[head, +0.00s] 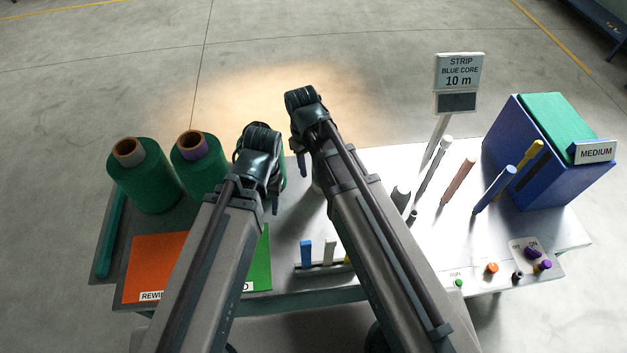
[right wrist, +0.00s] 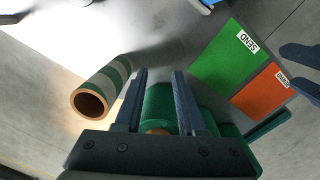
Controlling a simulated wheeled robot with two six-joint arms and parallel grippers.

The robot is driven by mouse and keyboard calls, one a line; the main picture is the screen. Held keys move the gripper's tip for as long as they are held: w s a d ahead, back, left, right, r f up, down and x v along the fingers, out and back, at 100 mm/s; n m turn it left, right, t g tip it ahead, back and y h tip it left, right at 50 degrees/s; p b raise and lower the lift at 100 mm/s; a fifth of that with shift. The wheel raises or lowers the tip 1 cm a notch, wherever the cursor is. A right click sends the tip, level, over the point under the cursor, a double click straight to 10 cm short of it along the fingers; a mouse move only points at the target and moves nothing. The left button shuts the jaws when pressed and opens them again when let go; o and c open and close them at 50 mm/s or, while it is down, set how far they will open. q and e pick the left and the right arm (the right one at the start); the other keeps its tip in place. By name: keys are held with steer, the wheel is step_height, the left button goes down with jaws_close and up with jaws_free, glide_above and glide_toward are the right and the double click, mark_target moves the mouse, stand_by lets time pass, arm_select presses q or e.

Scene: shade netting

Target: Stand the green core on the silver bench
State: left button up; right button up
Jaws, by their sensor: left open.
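A tube with green and pale bands and a hollow brown end, which I take for the green core (right wrist: 116,74), shows in the right wrist view left of my fingers. It appears to stand upright on the silver bench (head: 300,222), apart from the gripper. In the head view it is hidden, probably behind my right arm. My right gripper (right wrist: 158,100) is open, with a green roll (right wrist: 160,105) visible beyond the gap between its fingers; it is high over the far part of the bench (head: 300,150). My left gripper (head: 266,195) is open, in front of that roll.
Two green rolls (head: 145,180) (head: 203,170) stand at the left. Orange (head: 155,255) and green (head: 259,262) mats lie in front. At right are a sign (head: 459,72), several upright rods (head: 495,190), a blue box (head: 530,180) and buttons (head: 491,267).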

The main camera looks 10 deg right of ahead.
steer(key=s+m, duration=0.2)
steer(key=s, duration=0.9)
steer(key=shift+a, duration=0.25)
step_height(320, 180, down, 12)
steer(key=b, duration=1.2)
steer(key=shift+f+b, duration=0.25)
steer(key=shift+b, duration=0.05)
